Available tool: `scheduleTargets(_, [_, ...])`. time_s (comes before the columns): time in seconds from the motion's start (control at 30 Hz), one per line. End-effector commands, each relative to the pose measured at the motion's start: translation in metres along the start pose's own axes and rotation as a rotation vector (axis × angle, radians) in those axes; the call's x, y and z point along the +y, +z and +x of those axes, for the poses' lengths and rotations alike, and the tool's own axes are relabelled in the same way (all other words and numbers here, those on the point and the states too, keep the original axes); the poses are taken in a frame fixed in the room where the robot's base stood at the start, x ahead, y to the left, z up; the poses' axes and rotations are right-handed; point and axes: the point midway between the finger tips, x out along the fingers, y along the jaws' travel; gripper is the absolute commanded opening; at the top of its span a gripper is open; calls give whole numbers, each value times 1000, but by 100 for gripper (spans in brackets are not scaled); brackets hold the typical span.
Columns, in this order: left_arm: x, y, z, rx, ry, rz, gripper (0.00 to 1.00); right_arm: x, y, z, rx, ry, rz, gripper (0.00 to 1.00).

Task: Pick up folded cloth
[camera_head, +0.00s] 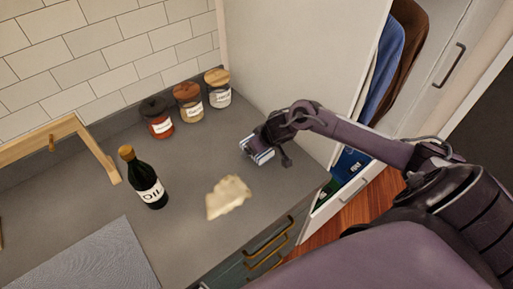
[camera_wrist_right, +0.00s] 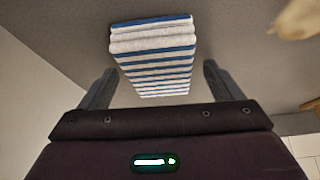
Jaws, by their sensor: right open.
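The folded cloth (camera_wrist_right: 152,50) is white with blue stripes and lies on the grey counter. In the head view it shows partly (camera_head: 258,156), with my right gripper (camera_head: 266,146) over it and hiding some of it. In the wrist view my right gripper (camera_wrist_right: 159,68) is open. One finger shows on each side of the cloth, with a gap on both sides. I cannot tell how far the fingertips are above the counter. My left gripper is not in view.
A crumpled cream item (camera_head: 228,197) lies left of the gripper. An oil bottle (camera_head: 144,180), several lidded jars (camera_head: 188,102), a wooden stand (camera_head: 95,150) and a grey mat (camera_head: 90,258) are further left. A white cabinet panel (camera_head: 295,60) stands behind the gripper.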

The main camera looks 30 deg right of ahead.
Motion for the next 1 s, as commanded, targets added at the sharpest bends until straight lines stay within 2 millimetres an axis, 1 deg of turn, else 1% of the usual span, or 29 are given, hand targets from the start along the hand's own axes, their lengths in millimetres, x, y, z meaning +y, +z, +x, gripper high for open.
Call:
scheduleTargets(0.47, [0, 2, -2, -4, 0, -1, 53, 0, 2, 3, -1, 0, 0, 86])
scheduleTargets(0.83, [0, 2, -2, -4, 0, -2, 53, 0, 2, 3, 0, 0, 0, 38])
scheduleTargets(1.0, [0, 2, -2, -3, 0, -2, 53, 0, 2, 2, 0, 0, 0, 38])
